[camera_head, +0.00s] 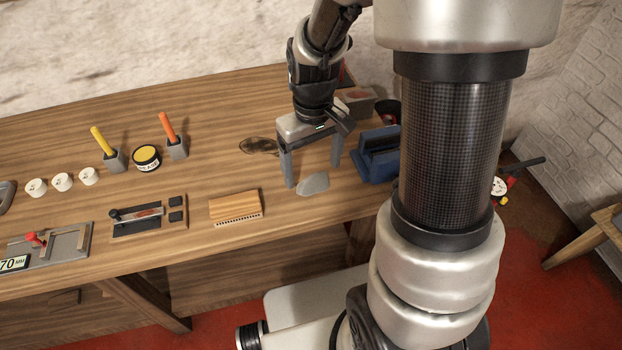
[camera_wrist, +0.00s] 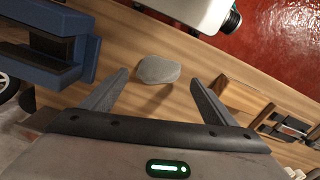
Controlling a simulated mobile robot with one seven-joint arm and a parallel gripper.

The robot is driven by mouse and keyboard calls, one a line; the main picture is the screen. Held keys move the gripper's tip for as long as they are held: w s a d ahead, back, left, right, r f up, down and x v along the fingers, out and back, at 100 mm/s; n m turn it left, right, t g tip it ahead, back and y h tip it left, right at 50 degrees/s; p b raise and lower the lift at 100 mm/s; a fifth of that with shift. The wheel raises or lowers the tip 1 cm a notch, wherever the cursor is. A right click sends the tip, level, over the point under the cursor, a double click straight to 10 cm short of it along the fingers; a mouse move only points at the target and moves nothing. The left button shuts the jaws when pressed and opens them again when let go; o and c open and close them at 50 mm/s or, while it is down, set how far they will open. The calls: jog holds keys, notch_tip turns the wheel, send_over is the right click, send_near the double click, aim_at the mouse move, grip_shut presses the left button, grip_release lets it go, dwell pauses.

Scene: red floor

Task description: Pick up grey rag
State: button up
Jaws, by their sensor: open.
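The grey rag (camera_head: 314,183) is a small, flat grey piece lying on the wooden workbench (camera_head: 200,262), close to its front edge. It also shows in the wrist view (camera_wrist: 158,70), ahead of the fingertips. My gripper (camera_head: 313,175) is open above the bench, fingers pointing down, with the rag just in front of and between the fingers in the head view. In the wrist view my gripper (camera_wrist: 160,76) has its two fingers spread wider than the rag, with nothing between them. I cannot tell whether the fingertips touch the bench.
A blue vise-like block (camera_head: 378,153) stands right beside the gripper; it also shows at upper left in the wrist view (camera_wrist: 45,40). A wooden block with bristles (camera_head: 236,206) lies to the left. A dark stain (camera_head: 259,146) marks the bench behind. Tools and cups stand farther left.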

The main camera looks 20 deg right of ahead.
aim_at(313, 180)
notch_tip(313, 180, down, 5)
jog(key=shift+b, duration=0.3)
jog(key=c, duration=1.1)
jog(key=shift+w+r+p, duration=0.1)
jog(key=shift+r+p, duration=0.6)
jog(key=shift+r, duration=4.35)
